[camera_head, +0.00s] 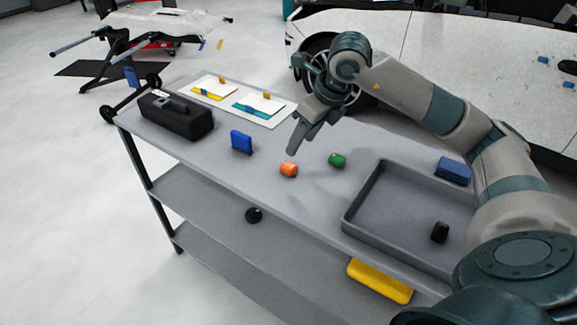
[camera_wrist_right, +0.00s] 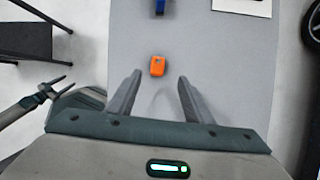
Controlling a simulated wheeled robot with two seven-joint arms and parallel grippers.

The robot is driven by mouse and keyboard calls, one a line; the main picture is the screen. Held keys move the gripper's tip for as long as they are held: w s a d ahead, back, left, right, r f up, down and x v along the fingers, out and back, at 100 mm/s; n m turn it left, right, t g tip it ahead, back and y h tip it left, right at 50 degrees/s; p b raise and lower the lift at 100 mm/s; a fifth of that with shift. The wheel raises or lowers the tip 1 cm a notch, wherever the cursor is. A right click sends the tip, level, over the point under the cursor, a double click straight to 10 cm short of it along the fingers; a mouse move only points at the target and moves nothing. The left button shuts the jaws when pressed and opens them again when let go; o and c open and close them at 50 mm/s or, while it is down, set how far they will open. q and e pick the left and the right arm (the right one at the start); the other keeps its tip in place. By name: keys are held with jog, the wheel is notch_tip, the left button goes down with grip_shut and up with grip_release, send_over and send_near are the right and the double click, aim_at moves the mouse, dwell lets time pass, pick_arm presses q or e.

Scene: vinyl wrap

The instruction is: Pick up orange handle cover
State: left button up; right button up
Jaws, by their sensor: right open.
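The orange handle cover (camera_head: 289,170) is a small rounded piece on the grey cart top, near its front edge. In the right wrist view the orange piece (camera_wrist_right: 157,66) lies ahead of the fingertips, roughly centred between them. My right gripper (camera_head: 298,143) is above the cart just behind the orange piece, fingers pointing down. In the right wrist view my right gripper (camera_wrist_right: 158,78) has its fingers spread with nothing between them. It does not touch the orange piece. My left gripper is not seen in the head view.
A green piece (camera_head: 337,160) lies right of the orange one and a blue block (camera_head: 241,142) left of it. A black case (camera_head: 177,119) and white cards (camera_head: 268,103) are farther left. A grey tray (camera_head: 373,232) fills the right end.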

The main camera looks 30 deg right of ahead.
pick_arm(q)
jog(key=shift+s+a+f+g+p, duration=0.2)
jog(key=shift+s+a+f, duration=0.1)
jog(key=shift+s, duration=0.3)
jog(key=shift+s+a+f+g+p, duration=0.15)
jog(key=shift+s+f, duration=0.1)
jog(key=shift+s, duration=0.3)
pick_arm(e)
send_over(288, 164)
jog(key=s+d, duration=0.1)
jog(key=s, duration=0.1)
jog(key=shift+s+d+f, duration=0.1)
jog(key=shift+f, duration=2.05)
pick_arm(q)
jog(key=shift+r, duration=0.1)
pick_arm(e)
jog(key=shift+f, duration=0.1)
